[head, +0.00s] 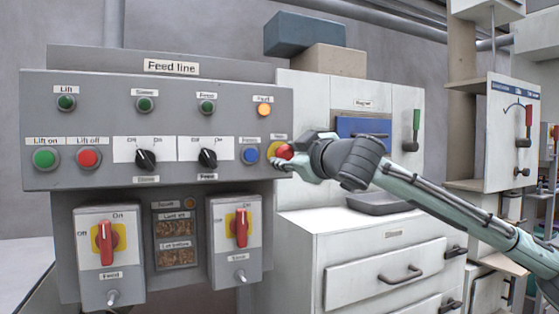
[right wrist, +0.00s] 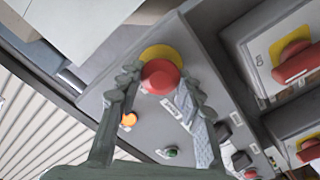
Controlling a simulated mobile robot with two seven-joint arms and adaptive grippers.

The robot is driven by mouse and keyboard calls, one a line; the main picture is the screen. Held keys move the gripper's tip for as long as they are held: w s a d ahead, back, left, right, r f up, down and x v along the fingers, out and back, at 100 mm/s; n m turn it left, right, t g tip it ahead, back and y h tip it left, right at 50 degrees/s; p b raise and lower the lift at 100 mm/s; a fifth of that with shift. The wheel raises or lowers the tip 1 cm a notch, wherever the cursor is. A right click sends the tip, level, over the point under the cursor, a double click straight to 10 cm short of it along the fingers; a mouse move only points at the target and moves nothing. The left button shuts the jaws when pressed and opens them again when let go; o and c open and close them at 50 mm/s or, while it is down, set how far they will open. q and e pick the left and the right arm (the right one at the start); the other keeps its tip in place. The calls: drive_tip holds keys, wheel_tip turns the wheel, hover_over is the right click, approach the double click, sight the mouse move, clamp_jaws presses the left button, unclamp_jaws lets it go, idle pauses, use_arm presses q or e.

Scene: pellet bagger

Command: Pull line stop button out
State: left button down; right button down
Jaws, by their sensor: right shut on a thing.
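The line stop button (head: 284,151) is a red mushroom head on a yellow round plate, at the right end of the Feed line panel (head: 200,97). In the right wrist view the red button (right wrist: 160,77) sits between the fingertips, with the yellow plate (right wrist: 165,55) behind it. My right gripper (head: 287,158) reaches in from the right and is shut on the button. In the right wrist view its two fingers (right wrist: 160,82) stand on either side of the red head. I cannot tell whether the button is pressed in or out. My left gripper is not in view.
An orange lit lamp (head: 264,109) is above the button and a blue button (head: 250,156) is to its left. Red rotary switches (head: 241,227) sit below. A white cabinet (head: 380,260) with a grey tray (head: 385,203) stands behind my right arm.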

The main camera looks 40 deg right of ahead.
drive_tip(key=shift+a+f, duration=0.15)
drive_tip(key=shift+f, duration=0.15)
drive_tip(key=c, duration=1.3)
unclamp_jaws()
drive_tip(key=o, duration=0.3)
drive_tip(key=shift+s+r, duration=0.2)
drive_tip(key=shift+s, duration=0.1)
drive_tip(key=v, duration=1.1)
drive_tip(key=shift+s, duration=0.4)
